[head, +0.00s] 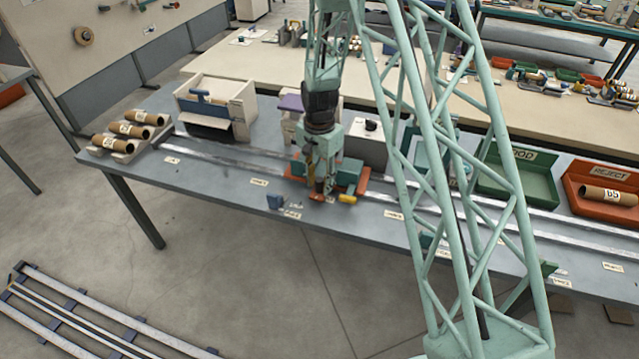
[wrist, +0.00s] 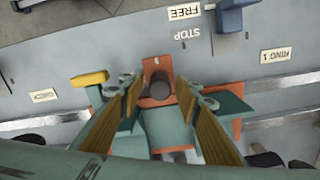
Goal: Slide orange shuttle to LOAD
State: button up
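The orange shuttle (head: 362,184) sits on the metal rails at mid-table, with teal blocks on it and a yellow piece at its front right. In the wrist view, its orange plate (wrist: 232,100) and an upright orange bracket with a dark round knob or hole (wrist: 158,86) show. My gripper (head: 322,187) is low over the shuttle's front. In the wrist view, my gripper (wrist: 162,84) is open, its fingers on either side of the bracket with gaps visible. Contact cannot be told. No label legibly reads LOAD.
A blue block (wrist: 230,16) stands near the FREE (wrist: 184,12) and STOP markings; RING 1 (wrist: 275,54) is nearby. Rails (head: 220,155) run both ways. Cardboard tubes (head: 130,130) rest far left. The green tray (head: 515,185) and red REJECT tray (head: 590,205) stand right.

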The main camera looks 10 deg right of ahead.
jog(key=shift+r, duration=0.2)
notch_tip(320, 180, up, 12)
jog(key=shift+f, duration=0.2)
dwell(0.9)
jog(key=shift+d+r, duration=0.1)
jog(key=shift+d, duration=0.1)
dwell(0.4)
